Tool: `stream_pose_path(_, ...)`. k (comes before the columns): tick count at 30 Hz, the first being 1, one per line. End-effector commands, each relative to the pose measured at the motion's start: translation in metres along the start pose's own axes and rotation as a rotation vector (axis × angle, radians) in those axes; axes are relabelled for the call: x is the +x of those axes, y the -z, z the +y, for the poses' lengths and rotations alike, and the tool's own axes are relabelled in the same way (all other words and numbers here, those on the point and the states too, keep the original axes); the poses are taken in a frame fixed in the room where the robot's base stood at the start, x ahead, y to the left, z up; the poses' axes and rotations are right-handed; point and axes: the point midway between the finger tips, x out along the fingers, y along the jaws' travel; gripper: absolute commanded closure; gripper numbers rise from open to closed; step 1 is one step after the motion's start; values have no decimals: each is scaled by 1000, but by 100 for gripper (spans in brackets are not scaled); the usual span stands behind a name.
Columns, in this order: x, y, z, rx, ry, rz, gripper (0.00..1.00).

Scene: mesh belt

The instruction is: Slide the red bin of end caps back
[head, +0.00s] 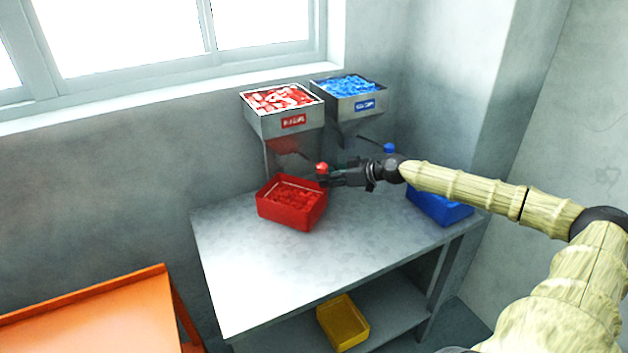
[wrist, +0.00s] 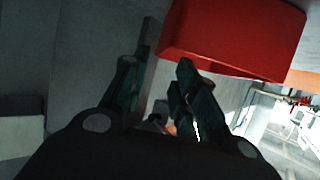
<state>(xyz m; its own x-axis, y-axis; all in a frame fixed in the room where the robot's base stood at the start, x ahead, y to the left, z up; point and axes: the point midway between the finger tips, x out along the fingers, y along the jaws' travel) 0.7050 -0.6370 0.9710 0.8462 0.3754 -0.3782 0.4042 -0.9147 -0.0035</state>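The red bin (head: 291,217) holds red end caps (head: 293,196) and stands on the grey metal table, below and in front of the hopper of red parts. My gripper (head: 325,180) is at the bin's right side, near its upper rim, in the head view. In the wrist view the red bin (wrist: 230,38) fills the upper right. There my gripper (wrist: 168,48) shows its two fingers spread apart with nothing between them. The bin's wall lies beyond the right fingertip; I cannot tell whether they touch.
A hopper of red parts (head: 282,122) and a hopper of blue parts (head: 350,105) stand at the back. A red knob (head: 322,168) is close to my gripper. A blue bin (head: 440,208) is partly behind my arm. The table's front left (head: 250,285) is clear.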

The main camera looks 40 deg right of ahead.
Motion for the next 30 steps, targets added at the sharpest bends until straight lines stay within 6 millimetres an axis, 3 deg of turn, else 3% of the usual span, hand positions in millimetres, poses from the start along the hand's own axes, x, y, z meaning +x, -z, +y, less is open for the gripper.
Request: stream_pose_path(30,62,-16,17,13,-1,1,71)
